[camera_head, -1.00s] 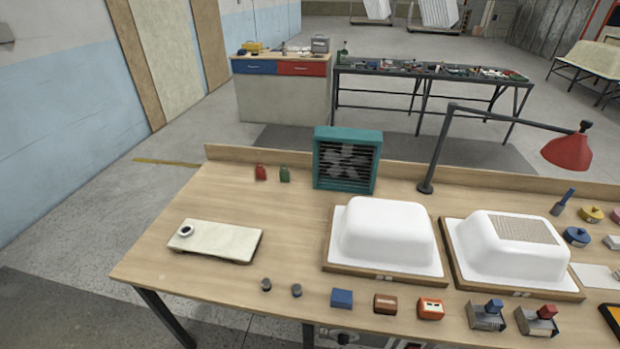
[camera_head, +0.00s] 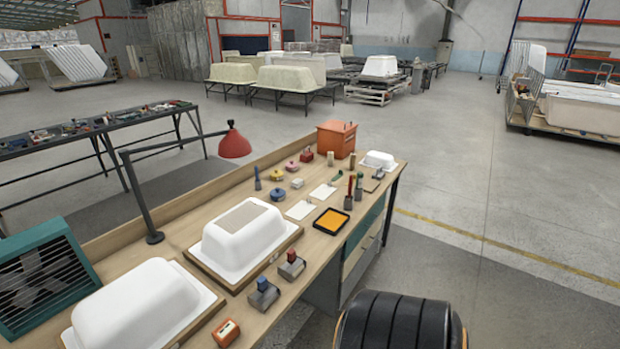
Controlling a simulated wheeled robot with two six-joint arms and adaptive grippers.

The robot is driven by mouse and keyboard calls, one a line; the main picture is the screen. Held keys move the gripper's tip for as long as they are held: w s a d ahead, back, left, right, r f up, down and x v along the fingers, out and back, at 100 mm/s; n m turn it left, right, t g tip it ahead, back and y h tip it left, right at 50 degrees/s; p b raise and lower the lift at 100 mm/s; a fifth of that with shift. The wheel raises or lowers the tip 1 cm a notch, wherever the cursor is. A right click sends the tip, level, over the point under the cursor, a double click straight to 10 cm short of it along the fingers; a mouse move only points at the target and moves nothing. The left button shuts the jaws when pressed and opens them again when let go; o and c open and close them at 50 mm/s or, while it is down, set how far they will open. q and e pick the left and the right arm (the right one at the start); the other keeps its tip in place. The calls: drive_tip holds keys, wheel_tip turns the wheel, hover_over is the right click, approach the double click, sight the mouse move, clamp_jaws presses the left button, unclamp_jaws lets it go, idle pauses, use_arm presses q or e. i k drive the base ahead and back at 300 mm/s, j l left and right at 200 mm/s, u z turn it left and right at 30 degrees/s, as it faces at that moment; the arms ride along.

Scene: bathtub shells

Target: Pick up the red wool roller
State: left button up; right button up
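I cannot tell for sure which thing is the red wool roller. One candidate is a small grey block with a red top (camera_head: 291,264) at the front edge of the wooden bench, beside a like one with a blue top (camera_head: 263,293). Another is a slim upright tool with a red upper part and dark base (camera_head: 349,192), farther along near the bench's right end, next to a similar green-topped one (camera_head: 358,187). Both are too small to make out well. Neither of my grippers is in view.
White tub shells on boards (camera_head: 240,237) and a teal fan (camera_head: 45,275) fill the near bench. A red lamp (camera_head: 235,145) leans over its back. An orange box (camera_head: 336,139) and a black-edged yellow tray (camera_head: 331,221) stand farther along.

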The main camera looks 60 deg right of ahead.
sight(294, 265)
drive_tip(key=k+z, duration=0.1)
drive_tip(key=z, duration=1.7)
